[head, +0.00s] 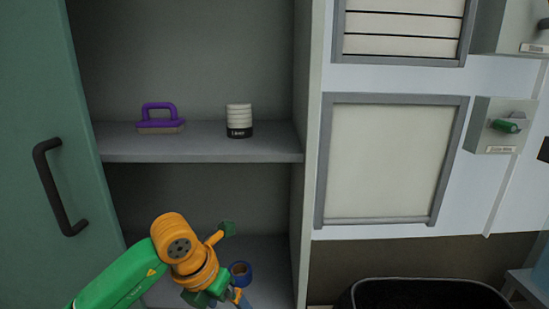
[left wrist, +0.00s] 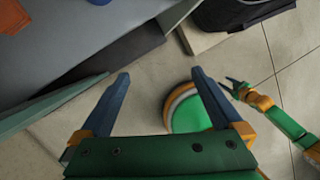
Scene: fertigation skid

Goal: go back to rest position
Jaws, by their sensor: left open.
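My left gripper (left wrist: 161,75) is open and empty in the left wrist view. Its two blue fingers are spread over the floor, with nothing between them. In the head view my left arm reaches in from the lower left, in front of the open cabinet's lower part. Its gripper is partly cut off by the bottom edge. My right gripper (left wrist: 232,86) shows small at the right of the left wrist view, over the floor. Its jaw state is too small to make out.
A purple-handled brush (head: 158,117) and a white container with a black label (head: 239,120) stand on the upper shelf (head: 200,148). A blue round object (head: 240,270) is close by my left gripper. The green door (head: 28,130) stands left. A black bin (head: 425,292) is at lower right.

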